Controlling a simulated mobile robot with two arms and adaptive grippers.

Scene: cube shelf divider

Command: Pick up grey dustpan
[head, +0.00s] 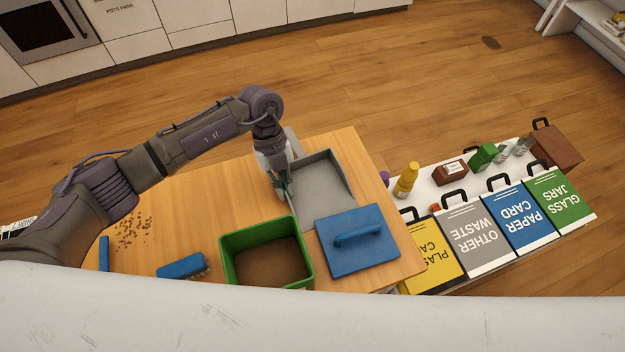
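The grey dustpan (322,190) lies on the wooden table near its far right side, its flat pan showing and a raised rim along its far and right sides. My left gripper (287,192) is pointed down at the dustpan's left edge. Its fingers are small and partly hidden by the wrist, so I cannot tell whether they are open or closed on the edge. A light grey part (292,142) shows behind my wrist; I cannot tell if it is the dustpan's handle. My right gripper is not in view.
A green bin (227,260) with brown contents and a blue lid (378,251) stand close in front of the dustpan. A blue brush (183,267) and crumbs (133,230) lie at left. Labelled sorting bins (474,240) stand right of the table.

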